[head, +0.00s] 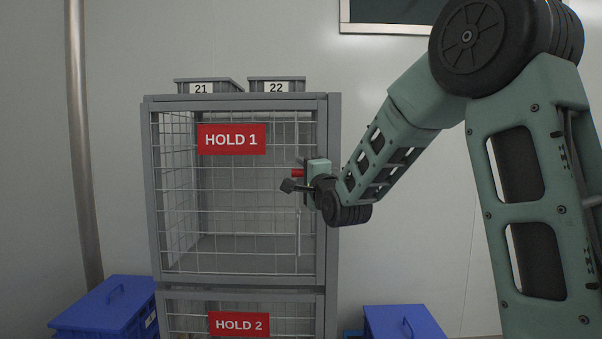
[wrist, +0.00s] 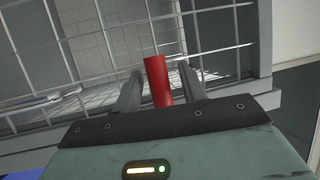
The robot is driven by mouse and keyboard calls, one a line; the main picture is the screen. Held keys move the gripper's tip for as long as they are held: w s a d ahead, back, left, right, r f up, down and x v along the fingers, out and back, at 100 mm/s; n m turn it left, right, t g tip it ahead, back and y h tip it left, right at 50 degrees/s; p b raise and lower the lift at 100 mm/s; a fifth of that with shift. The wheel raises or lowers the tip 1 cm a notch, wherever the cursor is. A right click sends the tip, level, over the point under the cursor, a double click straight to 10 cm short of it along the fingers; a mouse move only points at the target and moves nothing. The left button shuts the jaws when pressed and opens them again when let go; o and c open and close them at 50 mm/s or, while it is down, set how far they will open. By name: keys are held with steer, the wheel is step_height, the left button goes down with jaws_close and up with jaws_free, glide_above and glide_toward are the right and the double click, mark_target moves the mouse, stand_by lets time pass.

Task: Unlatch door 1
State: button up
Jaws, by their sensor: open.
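Door 1 is a grey-framed wire mesh door (head: 230,255) with a red HOLD 1 sign (head: 231,138) on it. It sits closed in the upper part of the cabinet. A red latch handle (head: 297,173) is at the right side of the door. It also shows as a red cylinder (wrist: 157,82) in the wrist view. My gripper (wrist: 160,90) is open, with one finger on each side of the red handle. I cannot tell whether the fingers touch it. In the head view my gripper partly hides the latch.
Below is a second mesh door with a HOLD 2 sign (head: 239,323). Grey bins 21 (head: 224,86) and 22 (head: 294,81) stand on top of the cabinet. Blue lidded boxes stand at the lower left (head: 105,305) and lower right (head: 402,322). A vertical pipe (head: 82,150) runs at the left.

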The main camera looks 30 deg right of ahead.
steer(key=shift+c, duration=0.2)
jaws_close()
steer(key=shift+b, duration=0.3)
steer(key=shift+r+m+t+h+b, duration=0.3)
steer(key=shift+r+m+h+b, duration=0.15)
steer(key=shift+m+b, duration=0.6)
steer(key=m+b, duration=0.1)
steer(key=r+m+h+b, duration=0.1)
steer(key=m, duration=0.1)
steer(key=r+m+h+b, duration=0.1)
steer(key=b, duration=0.1)
steer(key=shift+s+d+r+m+t, duration=0.1)
steer(key=shift+s+d+m+t, duration=0.2)
steer(key=shift+t, duration=0.1)
steer(key=m+b, duration=0.1)
steer(key=r+m+h+b, duration=0.1)
steer(key=m, duration=0.1)
steer(key=d+r+m+h+b, duration=0.1)
steer(key=b, duration=0.1)
steer(key=shift+s+m+h, duration=0.25)
steer(key=shift+s, duration=0.05)
steer(key=shift+s+d+r+m+g+h+b, duration=0.2)
steer(key=shift+d+r+m+h+b, duration=0.15)
steer(key=shift+m+h+b, duration=0.35)
steer(key=shift+s+d+r+m+g+h+b, duration=0.25)
steer(key=shift+r+m+b, duration=0.2)
steer(key=shift+m, duration=0.55)
steer(key=shift+w, duration=0.1)
